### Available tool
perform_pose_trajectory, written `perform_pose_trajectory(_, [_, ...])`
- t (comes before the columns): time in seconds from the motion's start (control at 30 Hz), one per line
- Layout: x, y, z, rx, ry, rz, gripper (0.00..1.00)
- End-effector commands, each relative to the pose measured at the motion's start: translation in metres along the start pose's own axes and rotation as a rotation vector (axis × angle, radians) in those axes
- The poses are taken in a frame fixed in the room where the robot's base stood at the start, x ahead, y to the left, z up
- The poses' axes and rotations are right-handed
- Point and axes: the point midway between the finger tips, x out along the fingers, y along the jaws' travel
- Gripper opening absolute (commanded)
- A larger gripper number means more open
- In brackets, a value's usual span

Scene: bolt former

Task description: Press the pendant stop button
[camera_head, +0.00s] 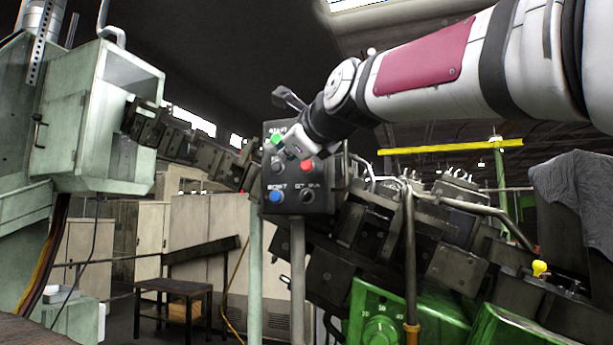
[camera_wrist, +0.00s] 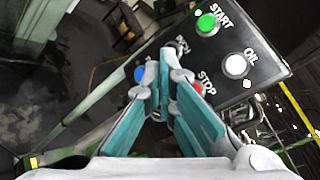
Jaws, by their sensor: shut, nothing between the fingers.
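The pendant (camera_head: 292,180) is a dark box on a pale post, with coloured buttons on its face. Its red stop button (camera_head: 307,165) shows in the head view just below my gripper (camera_head: 297,146). In the wrist view the stop button (camera_wrist: 197,87), labelled STOP, is partly covered by the right finger of my gripper (camera_wrist: 163,62). The fingers are shut and empty, over the pendant's face between the blue button (camera_wrist: 139,73) and the stop button. I cannot tell whether the fingertips touch the panel.
The green START button (camera_wrist: 206,22) and white OIL button (camera_wrist: 235,64) are close by. A black selector (camera_head: 307,196) sits below the stop button. The bolt former's dark machinery and green base (camera_head: 385,315) stand right of the pendant; a pale green cabinet (camera_head: 75,130) stands left.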

Motion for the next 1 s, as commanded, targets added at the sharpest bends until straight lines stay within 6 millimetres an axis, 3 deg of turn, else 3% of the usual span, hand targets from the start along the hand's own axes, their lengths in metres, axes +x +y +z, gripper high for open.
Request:
perform_pose_trajectory(0.2, [0.022, -0.011, -0.017, 0.0, 0.0, -0.001, 0.0])
perform_pose_trajectory(0.5, [0.038, -0.027, -0.028, 0.0, 0.002, 0.0, 0.0])
perform_pose_trajectory(1.0, [0.042, -0.031, -0.031, -0.001, 0.0, 0.0, 0.0])
